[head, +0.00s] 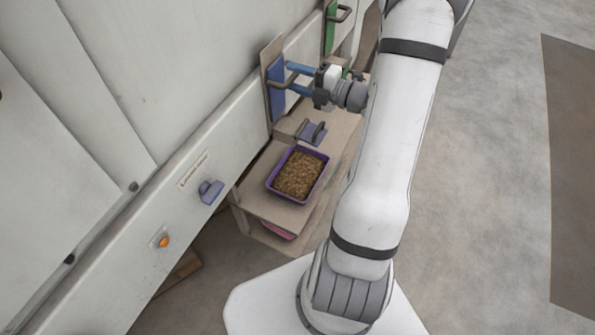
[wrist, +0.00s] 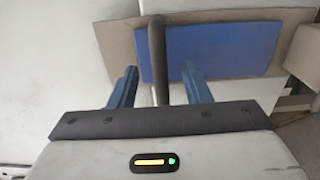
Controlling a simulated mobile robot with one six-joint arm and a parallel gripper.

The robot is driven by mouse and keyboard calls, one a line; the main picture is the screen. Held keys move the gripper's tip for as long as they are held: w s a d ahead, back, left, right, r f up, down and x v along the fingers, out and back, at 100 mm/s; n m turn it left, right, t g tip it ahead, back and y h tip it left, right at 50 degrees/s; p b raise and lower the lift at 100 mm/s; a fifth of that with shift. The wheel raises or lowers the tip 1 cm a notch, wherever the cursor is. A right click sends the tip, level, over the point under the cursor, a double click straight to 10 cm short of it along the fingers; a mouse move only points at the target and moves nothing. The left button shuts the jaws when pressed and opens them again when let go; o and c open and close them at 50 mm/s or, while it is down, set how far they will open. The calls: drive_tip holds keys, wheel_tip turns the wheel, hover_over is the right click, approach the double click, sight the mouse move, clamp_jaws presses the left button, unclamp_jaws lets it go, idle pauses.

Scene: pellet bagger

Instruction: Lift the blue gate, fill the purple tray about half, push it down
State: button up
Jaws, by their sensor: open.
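The blue gate (head: 276,88) is a blue plate on a tan backing at the machine's side, with a dark handle bar. It also shows in the wrist view (wrist: 225,52), with the handle (wrist: 157,60) standing in front of it. My gripper (head: 284,77) is open, with its blue fingers reaching toward the gate. In the wrist view its fingertips (wrist: 155,72) lie on either side of the handle, apart from it. The purple tray (head: 269,184) sits on the tan shelf below and holds brown pellets. How deep the pellets are is hard to tell from above.
A grey-blue block with a dark handle (head: 312,133) sits on the shelf behind the tray. A green gate (head: 330,28) is farther back. The machine front carries a blue-grey knob (head: 210,191) and an orange button (head: 163,241). A pink thing (head: 277,230) shows below the shelf. Floor at right is clear.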

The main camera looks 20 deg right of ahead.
idle(0.3)
drive_tip(key=p+v, duration=0.2)
drive_tip(key=v, duration=0.5)
idle(1.0)
drive_tip(key=s+a+r+n+g, duration=0.2)
drive_tip(key=s+a+n+g, duration=0.4)
drive_tip(key=a+n, duration=0.4)
drive_tip(key=s+a+r+n+g, duration=0.25)
drive_tip(key=a+n+g, duration=0.5)
drive_tip(key=n, duration=0.55)
drive_tip(key=s+r+n+t+h, duration=0.1)
drive_tip(key=s+n+h, duration=0.3)
drive_tip(key=n, duration=0.7)
drive_tip(key=s+r+n+t+h, duration=0.1)
drive_tip(key=s+r+n+h, duration=0.2)
drive_tip(key=n+h, duration=0.4)
drive_tip(key=s+n, duration=0.1)
drive_tip(key=n, duration=0.4)
drive_tip(key=shift+d+r+t, duration=0.25)
drive_tip(key=shift+r+t, duration=0.05)
drive_tip(key=shift+t, duration=0.05)
